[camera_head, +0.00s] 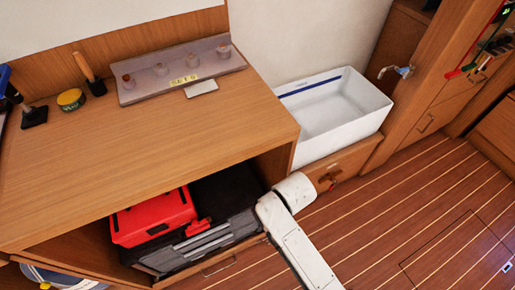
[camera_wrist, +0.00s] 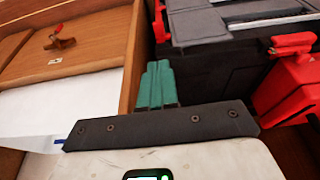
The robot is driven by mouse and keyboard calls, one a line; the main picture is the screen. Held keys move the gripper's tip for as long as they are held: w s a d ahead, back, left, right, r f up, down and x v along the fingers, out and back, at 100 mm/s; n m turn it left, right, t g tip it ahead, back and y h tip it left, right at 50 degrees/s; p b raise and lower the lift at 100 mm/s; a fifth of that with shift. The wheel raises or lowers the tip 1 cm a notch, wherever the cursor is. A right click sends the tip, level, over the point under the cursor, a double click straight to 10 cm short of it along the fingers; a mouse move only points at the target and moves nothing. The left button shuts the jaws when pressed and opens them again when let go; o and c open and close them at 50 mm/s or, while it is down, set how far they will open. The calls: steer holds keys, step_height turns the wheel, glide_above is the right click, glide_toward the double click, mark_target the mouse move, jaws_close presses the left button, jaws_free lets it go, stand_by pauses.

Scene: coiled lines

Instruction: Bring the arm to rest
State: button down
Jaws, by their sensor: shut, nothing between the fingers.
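My white arm (camera_head: 292,235) reaches up from the bottom of the head view, and its bend sits beside the right end of the open shelf. My gripper does not show in the head view. In the wrist view my gripper (camera_wrist: 158,70) has green fingers that are pressed together with nothing between them. The fingers point toward the gap between a wooden cabinet edge and a black case (camera_wrist: 215,65). I cannot tell how far they are from the case.
The wooden counter (camera_head: 150,140) bears a grey rack (camera_head: 180,70) of knobs. Below it a red case (camera_head: 155,217) sits by the black case. A white basin (camera_head: 335,115) stands to the right, above a drawer (camera_head: 345,165). Plank floor (camera_head: 400,220) is clear at the right.

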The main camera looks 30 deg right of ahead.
steer(key=s+d+r+g+p, duration=0.1)
steer(key=s+d+r+p, duration=0.2)
steer(key=s+r, duration=0.3)
steer(key=s+d+r+g+p, duration=0.1)
steer(key=s+d+r+p, duration=0.2)
steer(key=s+r, duration=0.4)
steer(key=s+d, duration=0.1)
steer(key=s, duration=0.6)
steer(key=shift+r+p, duration=0.2)
steer(key=shift+p, duration=0.15)
